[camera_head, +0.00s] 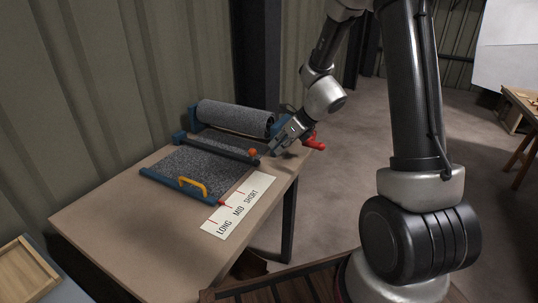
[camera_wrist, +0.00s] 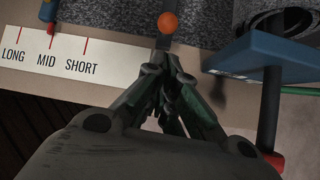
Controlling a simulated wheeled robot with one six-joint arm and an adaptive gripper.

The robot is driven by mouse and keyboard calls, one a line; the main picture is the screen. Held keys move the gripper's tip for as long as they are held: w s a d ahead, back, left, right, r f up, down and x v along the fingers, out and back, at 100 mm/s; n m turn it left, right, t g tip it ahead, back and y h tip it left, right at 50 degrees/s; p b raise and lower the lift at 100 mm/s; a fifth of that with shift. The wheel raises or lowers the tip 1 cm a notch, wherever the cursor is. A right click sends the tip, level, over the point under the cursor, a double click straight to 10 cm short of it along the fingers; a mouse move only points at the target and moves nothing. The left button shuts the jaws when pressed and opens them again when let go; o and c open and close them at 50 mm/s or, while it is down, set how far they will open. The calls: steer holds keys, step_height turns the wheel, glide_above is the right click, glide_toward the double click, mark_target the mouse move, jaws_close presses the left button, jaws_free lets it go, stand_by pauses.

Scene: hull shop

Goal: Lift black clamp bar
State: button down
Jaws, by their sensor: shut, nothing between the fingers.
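The black clamp bar (camera_head: 219,147) lies across the grey sheet (camera_head: 195,168) on the table, with an orange knob (camera_head: 252,153) at its right end. In the wrist view the orange knob (camera_wrist: 167,22) stands just ahead of my fingertips, and a dark end of the bar (camera_wrist: 163,42) shows below it. My gripper (camera_head: 272,149) is at the right end of the bar, pointing toward the knob. It also shows in the wrist view (camera_wrist: 163,68), with its fingertips together and empty. Whether the fingertips touch the bar's end I cannot tell.
A grey roll (camera_head: 235,117) sits in a blue holder behind the bar. A red handle (camera_head: 315,143) sticks out at the right, close to my gripper. A yellow handle (camera_head: 193,185) stands at the front blue rail. A LONG, MID, SHORT card (camera_head: 238,207) lies beside it. The table's left front is clear.

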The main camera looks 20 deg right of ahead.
steer(key=x, duration=0.9)
steer(key=shift+a+f, duration=0.1)
steer(key=shift+f, duration=0.05)
steer(key=w+a+r, duration=0.2)
steer(key=r, duration=0.6)
steer(key=w+a+r, duration=0.3)
steer(key=r, duration=0.6)
steer(key=w+a+r, duration=0.2)
steer(key=r, duration=0.6)
steer(key=shift+w+a+r, duration=0.25)
steer(key=shift+a+r, duration=0.05)
step_height(320, 180, up, 10)
glide_above(258, 163)
steer(key=w, duration=0.1)
steer(key=shift+w+a+f, duration=0.2)
steer(key=shift+a+f, duration=0.05)
